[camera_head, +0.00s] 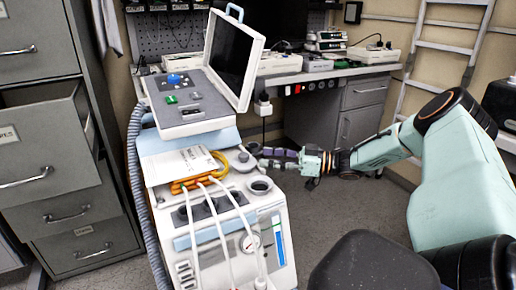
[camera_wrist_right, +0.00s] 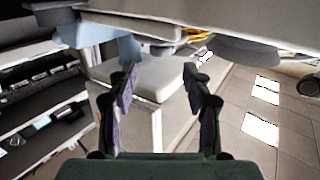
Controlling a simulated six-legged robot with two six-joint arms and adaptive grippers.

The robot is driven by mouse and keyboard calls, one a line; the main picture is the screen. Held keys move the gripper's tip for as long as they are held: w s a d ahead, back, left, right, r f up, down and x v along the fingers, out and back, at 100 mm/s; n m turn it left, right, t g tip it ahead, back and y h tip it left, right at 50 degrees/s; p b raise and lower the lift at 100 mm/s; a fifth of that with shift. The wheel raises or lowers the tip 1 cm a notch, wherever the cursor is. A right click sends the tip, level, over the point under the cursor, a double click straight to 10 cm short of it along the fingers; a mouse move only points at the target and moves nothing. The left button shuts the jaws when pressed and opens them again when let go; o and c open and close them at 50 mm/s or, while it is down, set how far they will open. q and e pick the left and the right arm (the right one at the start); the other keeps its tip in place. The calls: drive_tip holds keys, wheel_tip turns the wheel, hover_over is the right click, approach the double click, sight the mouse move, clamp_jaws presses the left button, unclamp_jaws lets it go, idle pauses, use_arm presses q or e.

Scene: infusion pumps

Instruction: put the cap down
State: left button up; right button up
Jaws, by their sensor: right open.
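A grey round cap (camera_head: 243,162) with a small knob rests on top of the white medical machine (camera_head: 268,215), at its back right edge. A dark round opening (camera_head: 260,186) in the machine's top lies uncovered just in front of it. My right gripper (camera_head: 262,157) reaches in from the right beside the cap, its fingers pointing left. In the wrist view the right gripper (camera_wrist_right: 159,80) is open, with nothing held between its fingers. A grey rounded shape (camera_wrist_right: 248,52) at the upper right there may be the cap's underside; I cannot tell. My left gripper is not in view.
Yellow tubing (camera_head: 218,165) and a paper booklet (camera_head: 182,165) lie on the machine beside the cap. A tilted screen (camera_head: 232,55) stands behind. Filing cabinets (camera_head: 50,150) are at left, a workbench (camera_head: 340,72) at the back.

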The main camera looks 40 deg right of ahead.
drive_tip(key=shift+p+v, duration=0.85)
drive_tip(key=shift+v, duration=1.3)
